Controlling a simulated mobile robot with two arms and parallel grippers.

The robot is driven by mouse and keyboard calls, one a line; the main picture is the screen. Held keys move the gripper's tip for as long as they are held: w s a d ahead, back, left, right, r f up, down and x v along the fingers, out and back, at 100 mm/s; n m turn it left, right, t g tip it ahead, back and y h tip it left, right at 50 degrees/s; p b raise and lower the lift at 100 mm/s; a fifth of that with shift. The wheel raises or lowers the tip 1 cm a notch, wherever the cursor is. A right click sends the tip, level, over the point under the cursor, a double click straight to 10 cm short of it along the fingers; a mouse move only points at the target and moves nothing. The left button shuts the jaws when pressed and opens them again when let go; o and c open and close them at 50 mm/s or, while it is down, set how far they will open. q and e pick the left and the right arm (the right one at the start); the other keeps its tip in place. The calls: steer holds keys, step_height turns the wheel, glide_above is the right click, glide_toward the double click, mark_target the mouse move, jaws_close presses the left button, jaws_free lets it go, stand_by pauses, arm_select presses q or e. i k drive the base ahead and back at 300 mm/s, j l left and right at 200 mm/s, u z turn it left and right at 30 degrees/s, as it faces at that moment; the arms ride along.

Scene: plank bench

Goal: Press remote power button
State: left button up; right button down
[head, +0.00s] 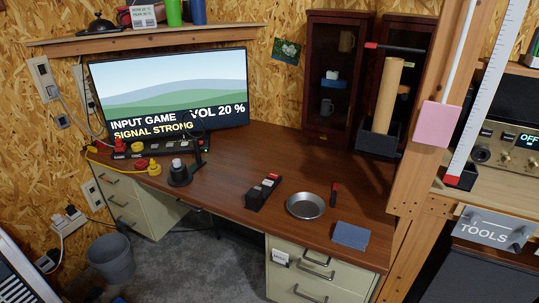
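A black holder (263,192) stands near the middle of the desk's front edge. It has small upright items in it with red and pale tops; they may be remotes, but they are too small to tell, and I cannot make out a power button. The screen (170,88) at the back left is lit and reads "INPUT GAME", "VOL 20 %" and "SIGNAL STRONG". Neither of my grippers is in view.
The brown desk (235,165) has clear room in its middle. A metal bowl (305,206) and a blue-grey cloth or pad (350,235) lie at the right. A black device (180,174) and cabled plugs stand at the left. A dark glass-door cabinet (332,75) stands at the back.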

mark_target(274, 176)
steer(key=i+j, duration=0.2)
steer(key=i, duration=0.2)
steer(key=i+j+z, duration=0.1)
steer(key=i+j, duration=0.15)
steer(key=i, duration=0.15)
steer(key=i+j, duration=0.25)
steer(key=i, duration=0.15)
